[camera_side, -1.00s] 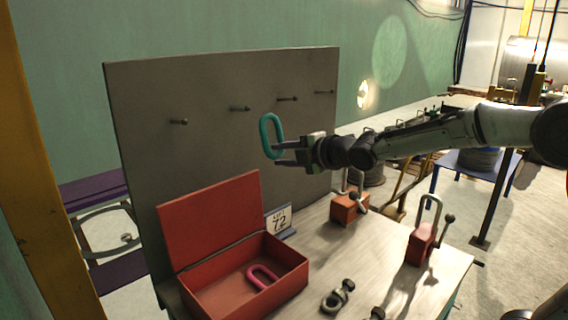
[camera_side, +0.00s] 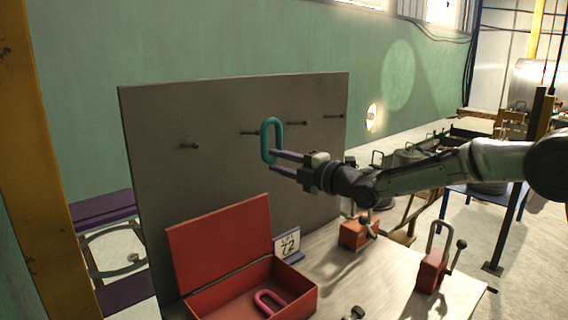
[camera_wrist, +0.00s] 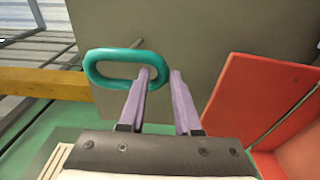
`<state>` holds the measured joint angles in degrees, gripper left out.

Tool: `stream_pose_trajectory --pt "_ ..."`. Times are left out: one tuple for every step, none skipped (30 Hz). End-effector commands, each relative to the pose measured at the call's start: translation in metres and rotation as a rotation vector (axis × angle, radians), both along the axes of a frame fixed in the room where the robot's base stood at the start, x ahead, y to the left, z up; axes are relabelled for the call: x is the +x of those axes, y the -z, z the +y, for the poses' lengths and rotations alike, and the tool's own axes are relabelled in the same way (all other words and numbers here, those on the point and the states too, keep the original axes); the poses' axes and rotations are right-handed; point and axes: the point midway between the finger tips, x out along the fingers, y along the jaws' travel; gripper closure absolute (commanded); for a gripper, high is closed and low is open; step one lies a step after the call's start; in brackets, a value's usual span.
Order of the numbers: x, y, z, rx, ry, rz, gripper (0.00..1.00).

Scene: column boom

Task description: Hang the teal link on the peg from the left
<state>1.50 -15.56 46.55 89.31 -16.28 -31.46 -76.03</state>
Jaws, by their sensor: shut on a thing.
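The teal link (camera_side: 265,141) is an upright oval ring in the side view, in front of the grey board (camera_side: 225,185). My gripper (camera_side: 272,160) is shut on its lower part. In the wrist view the link (camera_wrist: 97,55) reaches left from my gripper (camera_wrist: 160,76), its right end between the purple fingers, one finger through the loop. Several dark pegs stick out of the board: the leftmost peg (camera_side: 190,146) is clear of the link, the second peg (camera_side: 248,133) ends just left of it. I cannot tell their depth gap.
An open red box (camera_side: 240,297) with a pink link (camera_side: 268,303) stands below the board; its raised lid (camera_side: 222,240) leans near it. A "72" sign (camera_side: 288,245) and two red-based shackle blocks (camera_side: 357,233) (camera_side: 431,270) stand right on the bench.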

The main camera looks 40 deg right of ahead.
Motion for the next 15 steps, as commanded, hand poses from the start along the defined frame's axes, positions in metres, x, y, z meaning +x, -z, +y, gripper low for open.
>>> stream_pose_trajectory --pt "0.003 -0.002 0.000 0.000 0.000 -0.004 1.00" --pt "0.005 -0.002 0.000 0.000 -0.001 -0.004 1.00" --pt "0.007 -0.002 0.000 0.000 -0.001 -0.004 1.00" --pt "0.009 -0.001 0.000 0.000 -0.001 -0.004 1.00" --pt "0.010 -0.001 0.000 0.000 -0.001 -0.004 1.00" --pt "0.012 -0.001 0.000 0.000 -0.001 -0.004 1.00" --pt "0.014 -0.001 0.000 0.000 -0.001 -0.004 1.00" --pt "0.016 -0.001 0.000 0.000 -0.001 -0.004 1.00" --pt "0.018 -0.001 0.000 0.000 -0.001 -0.004 1.00" --pt "0.019 -0.001 0.000 0.000 -0.001 -0.004 1.00" --pt "0.021 -0.001 0.000 0.000 -0.001 -0.004 1.00" --pt "0.023 -0.001 0.000 0.000 -0.001 -0.004 1.00" --pt "0.025 -0.001 0.000 0.000 -0.001 -0.004 1.00" --pt "0.026 0.000 0.000 0.000 -0.001 -0.004 1.00" --pt "0.029 0.000 0.000 0.000 -0.001 -0.004 1.00"
